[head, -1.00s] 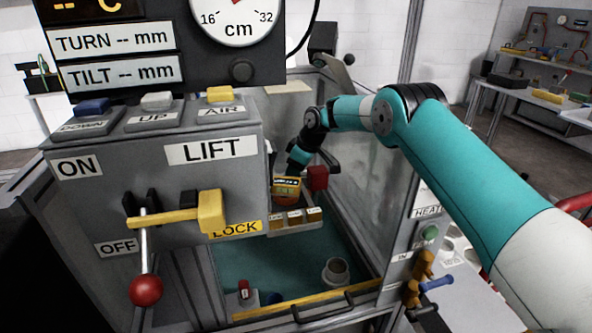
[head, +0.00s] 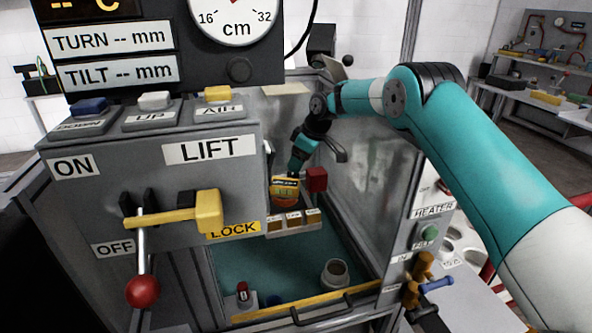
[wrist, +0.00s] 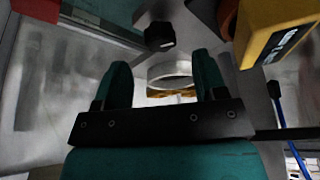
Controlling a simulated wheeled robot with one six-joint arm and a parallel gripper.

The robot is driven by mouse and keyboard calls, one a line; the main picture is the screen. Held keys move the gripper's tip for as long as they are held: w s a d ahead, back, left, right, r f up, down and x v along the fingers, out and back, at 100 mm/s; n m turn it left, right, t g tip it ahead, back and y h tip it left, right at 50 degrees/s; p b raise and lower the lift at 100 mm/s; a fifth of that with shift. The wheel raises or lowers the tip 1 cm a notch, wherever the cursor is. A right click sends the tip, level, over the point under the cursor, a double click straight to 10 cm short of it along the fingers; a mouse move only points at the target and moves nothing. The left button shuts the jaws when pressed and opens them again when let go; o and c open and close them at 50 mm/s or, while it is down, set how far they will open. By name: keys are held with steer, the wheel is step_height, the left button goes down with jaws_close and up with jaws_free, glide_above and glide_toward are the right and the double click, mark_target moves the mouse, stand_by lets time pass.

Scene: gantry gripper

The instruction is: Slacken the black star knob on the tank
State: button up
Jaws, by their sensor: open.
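A black faceted knob (wrist: 159,36) shows at the top middle of the wrist view, beyond my fingers. It looks like the star knob, though its lobes are too dark to count. My gripper (wrist: 163,82) is open, its two teal fingers apart with nothing held between them. The knob lies ahead of the gap, not touched by either finger. In the head view my gripper (head: 295,165) points down inside the clear-walled tank (head: 375,185), just above a yellow meter. I cannot pick out the star knob for certain in the head view.
The yellow meter (head: 285,187) and a red block (head: 317,179) stand close to my gripper. The meter (wrist: 275,30) fills the wrist view's upper right. A pale ring (wrist: 170,73) lies beyond the fingers. The lift panel (head: 205,180) stands at left.

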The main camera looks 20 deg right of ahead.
mark_target(293, 175)
steer(key=shift+v, duration=1.5)
steer(key=shift+r, duration=0.1)
steer(key=s+a+r+m+t+h+p, duration=0.25)
steer(key=s+r+m+p, duration=0.2)
steer(key=r+m, duration=0.45)
steer(key=shift+g+h, duration=0.25)
steer(key=shift+g, duration=0.1)
steer(key=x, duration=0.5)
steer(key=p+x, duration=0.1)
steer(key=x, duration=0.5)
steer(key=d+x, duration=0.1)
steer(key=x, duration=0.5)
steer(key=shift+s+a+f, duration=0.1)
steer(key=shift+s+f, duration=0.2)
steer(key=shift+s, duration=0.05)
steer(key=c, duration=0.9)
